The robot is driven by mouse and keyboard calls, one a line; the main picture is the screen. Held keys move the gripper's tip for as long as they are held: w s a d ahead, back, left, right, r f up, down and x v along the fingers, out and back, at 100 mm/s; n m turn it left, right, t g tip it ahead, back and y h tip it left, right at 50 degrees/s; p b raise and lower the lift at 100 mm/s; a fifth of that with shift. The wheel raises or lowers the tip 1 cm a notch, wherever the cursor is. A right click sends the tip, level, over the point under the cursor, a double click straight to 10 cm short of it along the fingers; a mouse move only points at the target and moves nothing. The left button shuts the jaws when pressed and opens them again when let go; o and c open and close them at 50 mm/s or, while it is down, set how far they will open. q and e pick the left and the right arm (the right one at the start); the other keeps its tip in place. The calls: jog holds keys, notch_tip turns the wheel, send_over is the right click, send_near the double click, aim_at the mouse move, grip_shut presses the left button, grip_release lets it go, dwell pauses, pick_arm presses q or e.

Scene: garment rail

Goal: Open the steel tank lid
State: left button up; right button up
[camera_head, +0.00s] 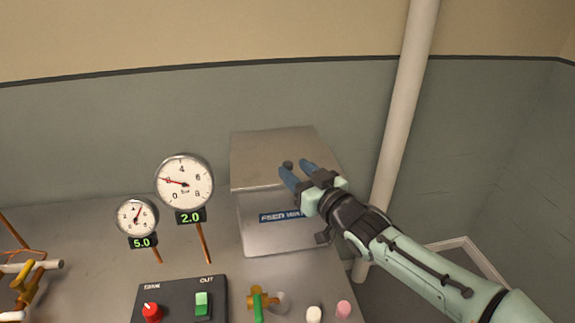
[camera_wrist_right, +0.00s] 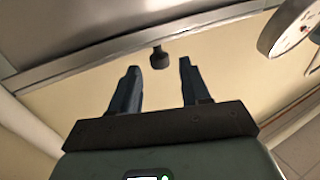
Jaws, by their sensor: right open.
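A small dark knob (camera_head: 288,164) sits at the lid's front part; in the right wrist view the knob (camera_wrist_right: 159,56) projects from a steel edge. My right gripper (camera_head: 294,168) is open, its blue fingers reaching over the tank from the right. In the wrist view the knob lies ahead, between the lines of the fingertips (camera_wrist_right: 159,68), with gaps on both sides. My left gripper is not in view.
Two dial gauges (camera_head: 184,182) (camera_head: 136,217) stand left of the tank. A black switch box (camera_head: 180,300) and a green-handled brass valve (camera_head: 258,302) are in front. A pale vertical pipe (camera_head: 405,100) rises behind my right arm.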

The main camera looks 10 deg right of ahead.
aim_at(291, 166)
jog(key=x, duration=0.4)
